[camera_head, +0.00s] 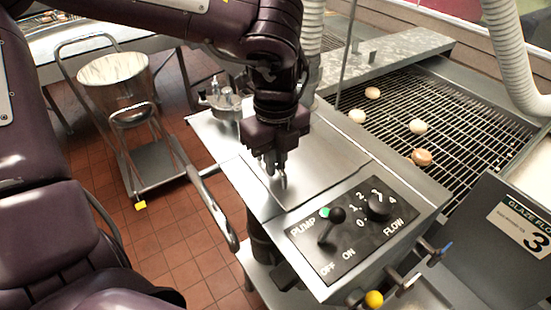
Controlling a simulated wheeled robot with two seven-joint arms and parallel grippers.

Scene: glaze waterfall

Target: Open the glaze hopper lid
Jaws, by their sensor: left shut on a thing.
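The glaze hopper's steel lid (322,170) lies flat on top of the hopper, behind the control panel. My left gripper (279,172) points down at the lid's left part, its fingers shut on the lid handle. The fingers hide most of the handle, so its shape cannot be made out. No raised edge or gap under the lid shows. My right gripper is not in view.
A black control panel (350,228) with a pump lever (331,222) and flow knob (377,206) is in front of the lid. A grated conveyor (440,130) with several round pieces runs at right. A cart with a bucket (115,82) stands at left.

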